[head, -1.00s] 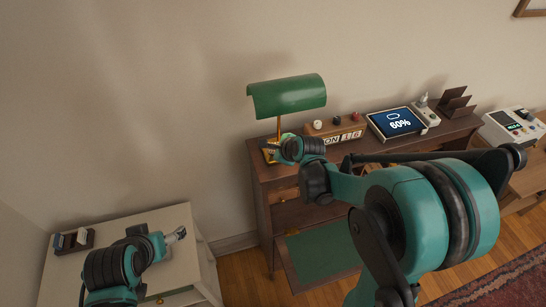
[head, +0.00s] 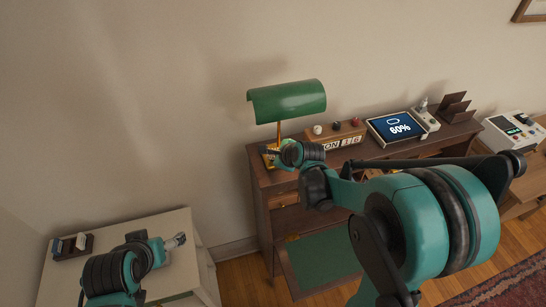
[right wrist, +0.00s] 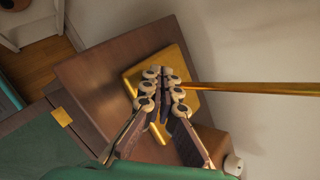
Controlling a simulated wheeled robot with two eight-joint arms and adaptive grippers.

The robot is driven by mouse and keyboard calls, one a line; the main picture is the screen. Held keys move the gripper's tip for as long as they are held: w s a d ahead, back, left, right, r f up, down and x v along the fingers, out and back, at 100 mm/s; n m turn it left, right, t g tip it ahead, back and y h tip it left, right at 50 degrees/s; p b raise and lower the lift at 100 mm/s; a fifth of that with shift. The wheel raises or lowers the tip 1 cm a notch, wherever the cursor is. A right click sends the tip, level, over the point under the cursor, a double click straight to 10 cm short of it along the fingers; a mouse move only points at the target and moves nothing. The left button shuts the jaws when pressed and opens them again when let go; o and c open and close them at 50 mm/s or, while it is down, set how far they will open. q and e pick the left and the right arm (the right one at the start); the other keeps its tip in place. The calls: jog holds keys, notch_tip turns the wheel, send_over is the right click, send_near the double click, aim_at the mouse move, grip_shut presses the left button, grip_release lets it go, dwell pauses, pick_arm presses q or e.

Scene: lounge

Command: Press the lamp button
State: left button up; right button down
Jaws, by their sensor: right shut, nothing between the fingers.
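The desk lamp has a green shade (head: 287,101) and a thin brass stem, and stands at the left end of the dark wooden desk. Its square brass base (right wrist: 186,62) and the stem (right wrist: 255,88) show in the right wrist view. My right gripper (right wrist: 163,78) is shut and empty, with its fingertips over the base, close to the foot of the stem. In the head view the right gripper (head: 274,152) is at the lamp base and partly covers it. The lamp button is not visible; the fingers may hide it. My left gripper (head: 181,239) is over the white side table, too small to read.
On the desk (head: 262,185), right of the lamp, stand a calendar block (head: 346,142), a tablet reading 60% (head: 397,127) and a letter rack (head: 456,107). A green-lined desk flap (head: 322,262) is open below. The white table (head: 190,222) holds a small dark tray (head: 72,247).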

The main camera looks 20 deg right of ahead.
dwell(0.4)
jog(key=shift+f+b, duration=0.45)
jog(key=shift+b, duration=0.05)
jog(key=shift+s, duration=0.1)
jog(key=shift+r+p, duration=0.3)
jog(key=shift+r, duration=0.2)
notch_tip(320, 180, up, 6)
jog(key=p, duration=0.4)
dwell(0.5)
